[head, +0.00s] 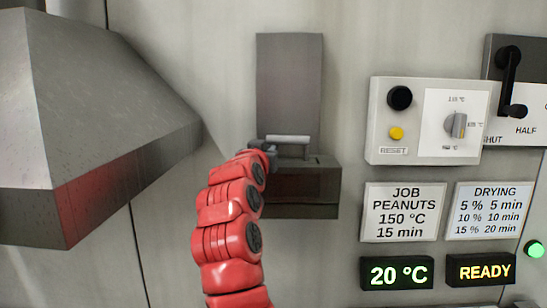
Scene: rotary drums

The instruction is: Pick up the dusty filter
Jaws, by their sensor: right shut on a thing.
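A dark grey box (305,210) is fixed on the wall, with its grey lid (290,80) standing open upward. The filter (288,139) shows as a pale bar handle on thin uprights at the top of the box. The rest of it is hidden in the box, so I cannot see dust on it. My right gripper (271,152), on the red arm coming up from below, is at the left end of this handle and shut on it. The fingertips are small and partly hidden. My left gripper is not in view.
A large grey metal hood (90,110) juts out at the left. To the right are a control panel (430,120) with a knob and buttons, a lever (507,85), paper signs (405,212) and lit displays (396,272). The wall between is bare.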

